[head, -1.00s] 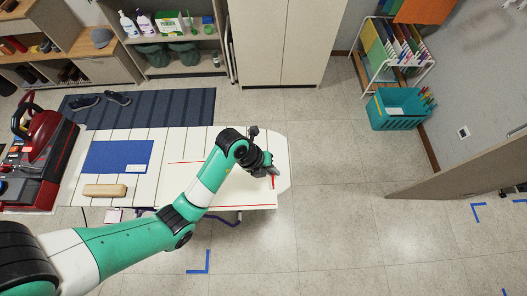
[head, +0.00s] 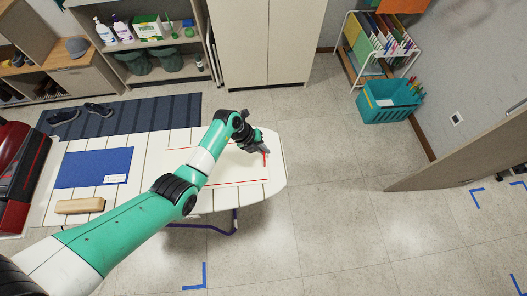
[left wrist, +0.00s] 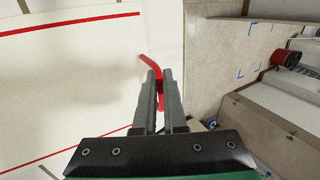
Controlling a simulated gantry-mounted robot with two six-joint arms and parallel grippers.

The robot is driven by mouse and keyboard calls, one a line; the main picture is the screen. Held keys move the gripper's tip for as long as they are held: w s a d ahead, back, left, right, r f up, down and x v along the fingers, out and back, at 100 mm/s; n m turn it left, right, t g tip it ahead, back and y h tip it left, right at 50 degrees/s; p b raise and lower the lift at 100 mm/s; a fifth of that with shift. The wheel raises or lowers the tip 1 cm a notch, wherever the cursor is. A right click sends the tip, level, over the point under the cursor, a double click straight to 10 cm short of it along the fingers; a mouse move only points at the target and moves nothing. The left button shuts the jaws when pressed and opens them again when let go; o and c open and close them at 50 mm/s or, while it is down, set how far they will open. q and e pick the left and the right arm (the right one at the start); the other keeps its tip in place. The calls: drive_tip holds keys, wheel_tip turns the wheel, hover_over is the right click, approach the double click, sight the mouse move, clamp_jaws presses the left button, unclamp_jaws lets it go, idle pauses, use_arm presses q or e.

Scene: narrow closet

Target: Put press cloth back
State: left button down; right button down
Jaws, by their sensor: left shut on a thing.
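The press cloth (head: 240,171) is a thin white cloth with red edge lines, lying on the right half of the white ironing board (head: 275,184). In the left wrist view the cloth (left wrist: 65,85) fills the left side, fairly flat with faint shading. My left gripper (head: 263,151) is over the cloth's right end. In the left wrist view its fingers (left wrist: 160,80) are closed on a red loop (left wrist: 150,63), apparently at the cloth's edge. My left arm hides part of the cloth. My right gripper is in neither view.
A blue mat (head: 92,168) and a wooden block (head: 80,206) lie on the board's left part. A red machine (head: 20,165) stands at far left. A white rack (head: 355,55) with hanging coloured sheets and a teal basket (head: 388,105) stand back right. Floor right of the board is clear.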

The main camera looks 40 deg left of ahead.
use_arm(q)
drive_tip(key=c, duration=1)
unclamp_jaws()
drive_tip(key=p+v, duration=0.5)
drive_tip(key=v, duration=0.7)
